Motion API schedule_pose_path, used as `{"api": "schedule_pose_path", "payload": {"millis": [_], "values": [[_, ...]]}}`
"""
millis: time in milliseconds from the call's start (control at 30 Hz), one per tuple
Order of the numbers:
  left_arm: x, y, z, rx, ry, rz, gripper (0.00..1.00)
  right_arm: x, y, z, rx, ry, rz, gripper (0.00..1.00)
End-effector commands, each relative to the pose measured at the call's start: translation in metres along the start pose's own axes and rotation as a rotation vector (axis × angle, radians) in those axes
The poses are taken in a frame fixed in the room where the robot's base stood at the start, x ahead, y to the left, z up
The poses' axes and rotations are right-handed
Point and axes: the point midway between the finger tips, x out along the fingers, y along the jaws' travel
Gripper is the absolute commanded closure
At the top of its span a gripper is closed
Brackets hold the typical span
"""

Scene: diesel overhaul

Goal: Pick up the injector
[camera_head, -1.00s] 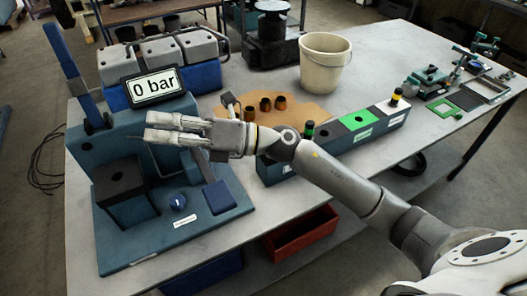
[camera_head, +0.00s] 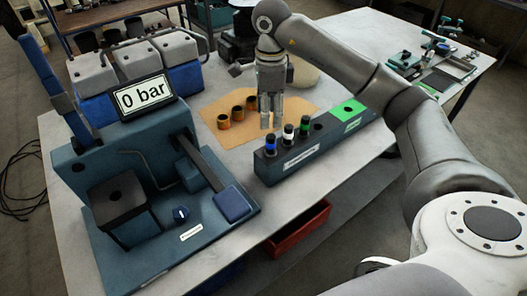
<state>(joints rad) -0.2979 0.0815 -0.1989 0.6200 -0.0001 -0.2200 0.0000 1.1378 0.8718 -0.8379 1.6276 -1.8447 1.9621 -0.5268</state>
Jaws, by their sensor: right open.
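Several dark injectors stand upright in a long blue-grey rack (camera_head: 290,168): one with a blue band (camera_head: 271,144), one with a white band (camera_head: 288,133) and one with a green band (camera_head: 304,128). My right gripper (camera_head: 270,126) points down with its fingers slightly apart and empty. Its fingertips appear just behind or above the blue and white injectors; the exact gap is hard to judge. My left gripper is out of view.
A bucket (camera_head: 304,75) is partly hidden by my arm. A red bin (camera_head: 297,232) is below the table.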

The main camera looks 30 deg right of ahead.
Motion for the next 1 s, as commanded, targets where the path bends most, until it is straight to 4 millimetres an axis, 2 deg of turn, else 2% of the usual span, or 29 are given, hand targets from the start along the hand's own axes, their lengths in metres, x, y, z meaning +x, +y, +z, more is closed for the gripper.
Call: {"api": "schedule_pose_path", "payload": {"millis": [300,467,733,833,1000], "values": [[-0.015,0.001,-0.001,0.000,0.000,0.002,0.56,0.045,0.001,-0.002,0.001,0.005,0.005,0.54],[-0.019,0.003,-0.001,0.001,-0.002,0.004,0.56,0.055,0.001,-0.001,0.000,0.003,0.004,0.54],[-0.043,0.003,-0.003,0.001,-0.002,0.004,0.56,0.085,0.000,-0.002,0.000,0.003,0.008,0.54],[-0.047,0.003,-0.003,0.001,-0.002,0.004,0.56,0.098,-0.001,-0.002,0.000,0.003,0.005,0.54],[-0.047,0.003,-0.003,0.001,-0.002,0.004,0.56,0.105,-0.002,-0.002,-0.001,0.001,0.002,0.54]]}}
